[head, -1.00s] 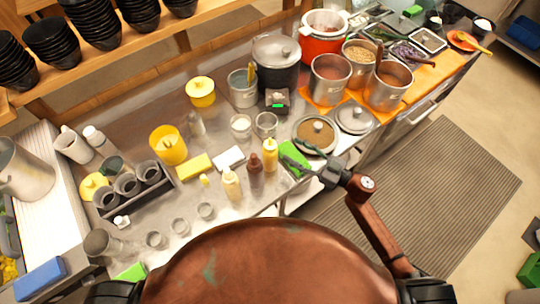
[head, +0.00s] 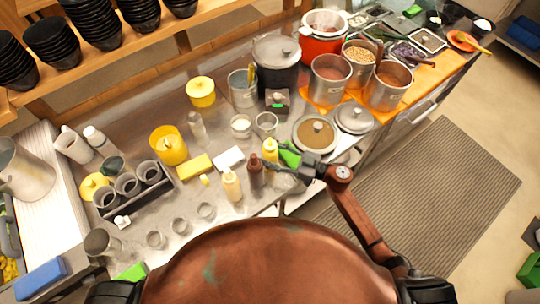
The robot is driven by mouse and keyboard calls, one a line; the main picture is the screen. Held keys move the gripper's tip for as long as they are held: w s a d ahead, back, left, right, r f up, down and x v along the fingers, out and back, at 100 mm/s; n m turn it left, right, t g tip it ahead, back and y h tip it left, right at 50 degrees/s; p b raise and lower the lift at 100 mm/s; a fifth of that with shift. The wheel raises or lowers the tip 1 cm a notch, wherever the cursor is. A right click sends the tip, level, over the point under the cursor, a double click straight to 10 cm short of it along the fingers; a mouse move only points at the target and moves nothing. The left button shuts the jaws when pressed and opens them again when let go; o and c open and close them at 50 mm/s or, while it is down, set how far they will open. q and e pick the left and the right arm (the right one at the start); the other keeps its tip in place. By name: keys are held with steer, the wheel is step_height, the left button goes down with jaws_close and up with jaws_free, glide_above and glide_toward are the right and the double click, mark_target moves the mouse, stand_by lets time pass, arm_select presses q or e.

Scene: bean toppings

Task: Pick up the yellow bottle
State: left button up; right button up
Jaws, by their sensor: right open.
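The yellow bottle (head: 270,149) stands upright near the front edge of the steel counter, beside a brown bottle (head: 255,168) and a pale cream bottle (head: 231,186). My right gripper (head: 277,164) reaches in from the right, its open fingers pointing left at the yellow bottle's lower part. The fingers overlap the bottle's lower part in the picture, and I cannot tell whether they touch it. The green item (head: 290,158) on the counter is partly hidden behind the gripper. My left gripper is out of view.
A lidded round pan (head: 315,132) and a steel lid (head: 354,118) sit right of the yellow bottle. A clear cup (head: 266,123) stands behind it. A white block (head: 229,158) and a yellow block (head: 195,167) lie to the left. Small cups stand along the front.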

mark_target(270, 138)
steer(key=shift+c, duration=0.6)
steer(key=c, duration=0.5)
steer(key=shift+r, duration=0.15)
step_height(270, 138, up, 10)
steer(key=shift+f+p, duration=0.1)
steer(key=shift+p, duration=1.15)
steer(key=shift+o, duration=1.3)
steer(key=shift+c, duration=0.7)
